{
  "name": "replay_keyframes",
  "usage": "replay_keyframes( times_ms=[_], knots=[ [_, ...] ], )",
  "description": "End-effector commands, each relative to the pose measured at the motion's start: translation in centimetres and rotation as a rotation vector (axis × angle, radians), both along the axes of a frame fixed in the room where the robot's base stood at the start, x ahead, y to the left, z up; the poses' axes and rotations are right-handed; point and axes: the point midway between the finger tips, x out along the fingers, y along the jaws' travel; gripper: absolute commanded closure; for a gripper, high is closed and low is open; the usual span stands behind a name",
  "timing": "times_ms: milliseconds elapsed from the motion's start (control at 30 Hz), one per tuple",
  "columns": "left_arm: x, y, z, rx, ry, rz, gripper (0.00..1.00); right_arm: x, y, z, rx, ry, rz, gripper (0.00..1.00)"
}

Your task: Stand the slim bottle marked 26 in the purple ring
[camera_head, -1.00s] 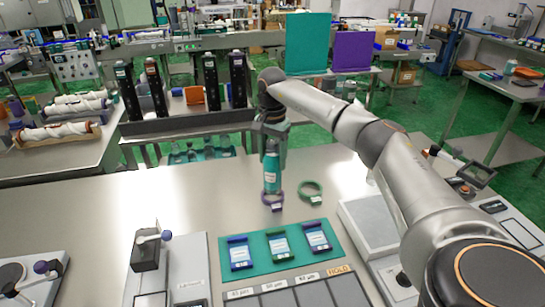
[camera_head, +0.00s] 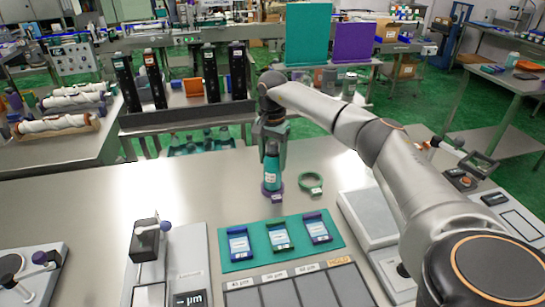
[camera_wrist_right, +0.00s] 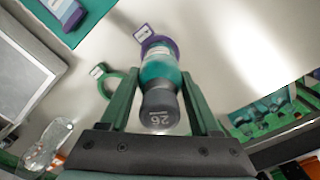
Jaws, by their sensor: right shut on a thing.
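The slim teal bottle (camera_head: 271,168) has a dark cap marked 26, readable in the right wrist view (camera_wrist_right: 160,108). My right gripper (camera_head: 272,148) is shut on its upper part and holds it upright. The purple ring (camera_head: 272,194) lies on the steel table with a small white tag. The bottle's lower end is at the ring, and the ring shows around its base in the wrist view (camera_wrist_right: 150,42). Whether the base touches the table is hidden. My left gripper is not in view.
A green ring (camera_head: 311,191) lies just right of the purple one. A green mat (camera_head: 258,251) with several labelled packs is in front. A grey device (camera_head: 365,212) stands at right. Clear bottles (camera_head: 205,141) stand beyond the table's back edge. Table left of the rings is clear.

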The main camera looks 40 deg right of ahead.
Motion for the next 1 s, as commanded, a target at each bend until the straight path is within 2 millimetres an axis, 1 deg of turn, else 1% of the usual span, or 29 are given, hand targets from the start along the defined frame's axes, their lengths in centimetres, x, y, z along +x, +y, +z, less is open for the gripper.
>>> replay_keyframes(
  times_ms=[100,133,400,433,600,633,1000],
  knots=[
    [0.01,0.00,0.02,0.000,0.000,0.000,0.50,0.03,0.02,0.08,0.000,-0.001,0.000,1.00],
    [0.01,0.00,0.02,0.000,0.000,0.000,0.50,0.03,0.02,0.08,0.000,-0.001,0.000,0.35],
    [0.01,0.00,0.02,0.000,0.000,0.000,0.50,0.02,0.02,0.06,0.000,-0.001,0.000,0.04],
    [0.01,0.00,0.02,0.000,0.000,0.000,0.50,0.02,0.02,0.06,0.000,-0.001,0.000,0.02],
    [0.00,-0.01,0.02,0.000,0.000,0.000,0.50,0.01,0.01,0.04,0.000,0.000,0.000,0.02],
    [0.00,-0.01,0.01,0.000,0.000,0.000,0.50,-0.02,0.00,-0.03,0.000,0.001,0.000,0.00],
    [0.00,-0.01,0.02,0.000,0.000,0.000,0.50,0.00,0.01,0.01,0.000,0.000,0.000,0.00]
  ],
)
